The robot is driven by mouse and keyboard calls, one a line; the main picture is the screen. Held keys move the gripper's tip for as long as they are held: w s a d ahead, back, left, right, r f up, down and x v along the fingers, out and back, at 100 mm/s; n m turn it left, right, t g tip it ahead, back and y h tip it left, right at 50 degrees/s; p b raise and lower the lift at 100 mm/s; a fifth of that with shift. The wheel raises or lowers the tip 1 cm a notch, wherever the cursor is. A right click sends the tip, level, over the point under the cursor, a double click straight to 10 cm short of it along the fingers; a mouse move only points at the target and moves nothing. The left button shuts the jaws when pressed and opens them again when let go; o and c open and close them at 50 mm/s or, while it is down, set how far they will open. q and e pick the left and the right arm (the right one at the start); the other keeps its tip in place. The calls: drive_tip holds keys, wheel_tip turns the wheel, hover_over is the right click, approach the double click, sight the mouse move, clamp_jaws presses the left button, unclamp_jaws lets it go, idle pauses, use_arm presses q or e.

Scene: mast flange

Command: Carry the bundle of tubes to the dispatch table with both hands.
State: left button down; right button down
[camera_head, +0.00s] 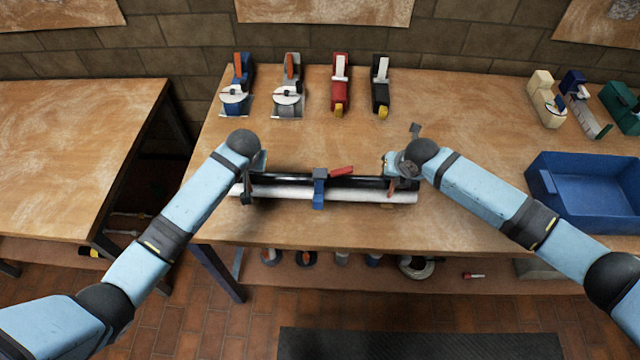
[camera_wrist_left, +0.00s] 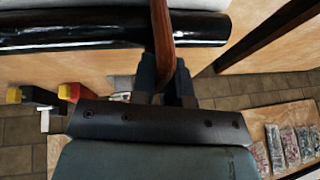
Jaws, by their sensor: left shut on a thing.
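The bundle of tubes, a white tube (camera_head: 345,194) beside a black tube (camera_head: 285,184), lies lengthwise across the front of the middle table (camera_head: 300,145). A blue clamp (camera_head: 319,190) with a red handle sits around its middle. My left gripper (camera_head: 250,186) is at the bundle's left end; in the left wrist view its fingers (camera_wrist_left: 168,72) are shut on a brown strap (camera_wrist_left: 162,40) at the black tube (camera_wrist_left: 100,31). My right gripper (camera_head: 393,178) is at the right end; its fingers are too small and covered to read. Whether the bundle touches the tabletop is unclear.
A second wooden table (camera_head: 70,150) stands at the left, across a gap, its top bare. Several tape dispensers (camera_head: 340,85) line the back of the middle table. A blue bin (camera_head: 585,190) sits at the right. A dark mat (camera_head: 420,343) lies on the brick floor.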

use_arm(q)
drive_tip(key=shift+r, duration=0.15)
use_arm(e)
drive_tip(key=shift+w+r, duration=0.1)
